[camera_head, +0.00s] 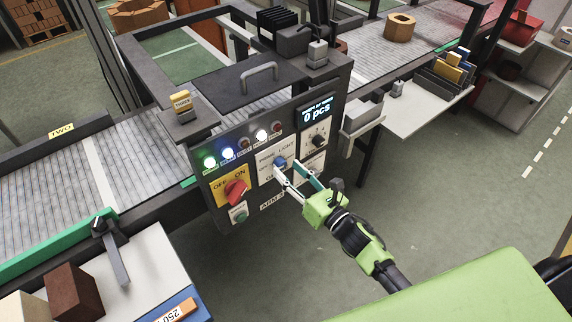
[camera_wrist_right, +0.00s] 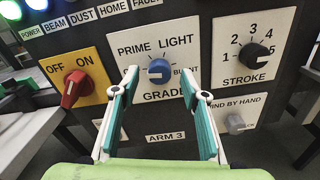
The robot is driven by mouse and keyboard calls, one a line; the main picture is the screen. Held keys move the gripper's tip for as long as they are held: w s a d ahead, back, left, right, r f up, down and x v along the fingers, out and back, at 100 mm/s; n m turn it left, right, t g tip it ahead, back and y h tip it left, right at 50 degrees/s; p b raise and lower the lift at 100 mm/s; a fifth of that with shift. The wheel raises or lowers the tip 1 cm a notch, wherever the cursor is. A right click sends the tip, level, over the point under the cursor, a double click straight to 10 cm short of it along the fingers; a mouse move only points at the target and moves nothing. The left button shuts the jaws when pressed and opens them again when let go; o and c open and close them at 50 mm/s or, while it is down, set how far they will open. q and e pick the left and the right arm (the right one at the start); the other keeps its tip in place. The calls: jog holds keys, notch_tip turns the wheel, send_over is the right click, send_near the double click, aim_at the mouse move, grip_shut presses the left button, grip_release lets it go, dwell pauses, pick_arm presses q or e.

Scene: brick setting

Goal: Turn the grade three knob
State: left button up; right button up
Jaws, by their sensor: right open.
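The blue grade knob (camera_wrist_right: 158,70) sits on a white plate (camera_wrist_right: 151,47) marked PRIME, LIGHT and GRADE, with a partly covered word at its right. The left part of the plate is hidden by a finger. The knob also shows in the head view (camera_head: 280,161), on the dark control panel. My right gripper (camera_wrist_right: 160,76) is open, its fingertips on either side of the knob; I cannot tell whether they touch it. In the head view the right gripper (camera_head: 286,169) reaches to the panel from the lower right. My left gripper is not in view.
A red OFF/ON knob (camera_wrist_right: 73,87) is left of the grade plate. A black STROKE knob (camera_wrist_right: 258,55) and a grey knob (camera_wrist_right: 235,123) are at right. Lit lamps (camera_head: 228,153) and a display (camera_head: 316,112) sit above. Open floor (camera_head: 285,275) lies in front.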

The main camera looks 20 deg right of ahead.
jog(key=shift+x, duration=1.1)
jog(key=c, duration=1.1)
